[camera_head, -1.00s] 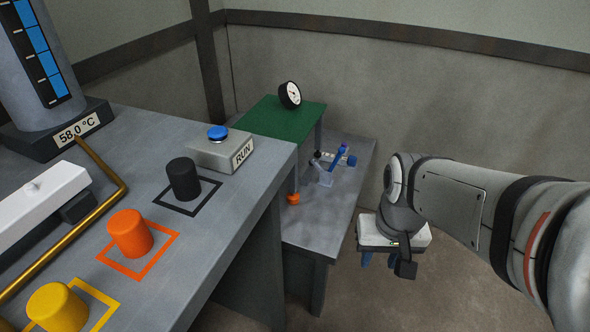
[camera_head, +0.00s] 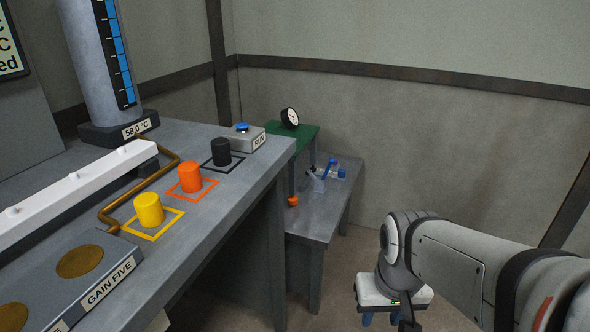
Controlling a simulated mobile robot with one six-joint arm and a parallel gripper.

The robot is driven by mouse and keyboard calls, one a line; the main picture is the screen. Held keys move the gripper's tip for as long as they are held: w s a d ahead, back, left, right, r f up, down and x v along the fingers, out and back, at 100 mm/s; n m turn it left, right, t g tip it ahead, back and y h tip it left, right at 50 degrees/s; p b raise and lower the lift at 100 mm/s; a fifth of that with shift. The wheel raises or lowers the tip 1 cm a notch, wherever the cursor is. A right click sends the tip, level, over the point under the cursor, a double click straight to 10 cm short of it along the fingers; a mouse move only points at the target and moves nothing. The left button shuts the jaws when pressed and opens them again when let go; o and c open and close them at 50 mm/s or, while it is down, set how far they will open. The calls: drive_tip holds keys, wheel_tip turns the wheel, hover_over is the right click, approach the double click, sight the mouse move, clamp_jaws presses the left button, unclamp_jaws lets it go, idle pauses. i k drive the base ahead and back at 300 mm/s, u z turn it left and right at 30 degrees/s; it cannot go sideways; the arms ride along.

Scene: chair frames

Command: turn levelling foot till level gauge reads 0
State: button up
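The level gauge (camera_head: 290,117) is a round white dial in a black case on the green-topped stand (camera_head: 309,132); its reading is too small to make out. An orange knob (camera_head: 293,200), which looks like the levelling foot, sits low at the stand's front on the grey lower table. My gripper (camera_head: 410,325) is at the bottom edge at the right, in front of and well apart from the stand. Its fingers are cut off or hidden, so I cannot see whether they are open.
A grey bench (camera_head: 215,210) at the left carries yellow (camera_head: 149,209), orange (camera_head: 190,177) and black (camera_head: 221,152) cylinders and a RUN button box (camera_head: 243,137). Clear and blue items (camera_head: 330,171) lie beside the stand on the lower table (camera_head: 325,212). The floor between bench and arm is free.

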sight(291, 200)
drive_tip(key=u, duration=2.75)
drive_tip(key=k, duration=1.5)
drive_tip(key=z, duration=1.5)
drive_tip(key=i, duration=1.8)
drive_tip(key=z, duration=0.1)
